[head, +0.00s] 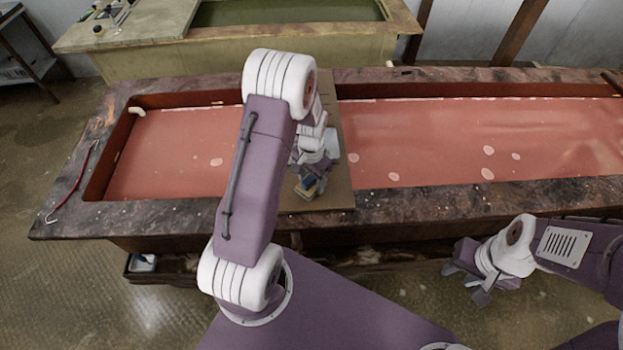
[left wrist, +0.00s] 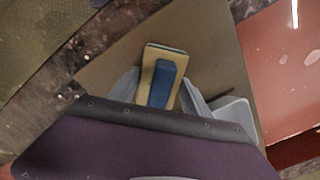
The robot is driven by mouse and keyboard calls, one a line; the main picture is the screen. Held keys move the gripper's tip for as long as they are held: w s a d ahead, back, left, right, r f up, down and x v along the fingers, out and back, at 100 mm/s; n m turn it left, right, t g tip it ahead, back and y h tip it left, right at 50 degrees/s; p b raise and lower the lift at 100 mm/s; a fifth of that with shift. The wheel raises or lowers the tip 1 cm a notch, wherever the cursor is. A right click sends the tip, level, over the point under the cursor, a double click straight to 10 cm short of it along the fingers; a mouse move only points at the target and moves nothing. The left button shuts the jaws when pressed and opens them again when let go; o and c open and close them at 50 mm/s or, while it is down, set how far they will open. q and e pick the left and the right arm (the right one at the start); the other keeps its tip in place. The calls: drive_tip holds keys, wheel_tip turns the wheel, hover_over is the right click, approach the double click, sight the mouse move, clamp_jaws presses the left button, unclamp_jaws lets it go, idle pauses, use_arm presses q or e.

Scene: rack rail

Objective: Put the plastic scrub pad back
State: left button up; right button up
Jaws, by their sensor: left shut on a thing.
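The scrub pad, a tan slab with a blue block on it (left wrist: 162,82), is between the two grey fingers of my left gripper (left wrist: 160,92) in the left wrist view. My left gripper (head: 308,187) is shut on it, over the brown board (head: 340,195) that lies across the red-lined trough. In the head view only a small tan and dark part of the pad (head: 307,191) shows; my arm hides much around it. I cannot tell whether the pad touches the board. My right gripper (head: 468,282) is open and empty in front of the trough at the right.
A pale grey object (left wrist: 233,112) sits beside the gripper on the board. The trough's dark stone rim (head: 430,200) runs along the front. A red hooked rod (head: 75,185) lies on the left rim. A second basin (head: 250,45) stands behind. A white item (head: 143,262) is low at front left.

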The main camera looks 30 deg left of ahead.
use_arm(q)
drive_tip(key=shift+w+a+f, duration=0.1)
drive_tip(key=shift+f, duration=0.2)
drive_tip(key=o, duration=1.6)
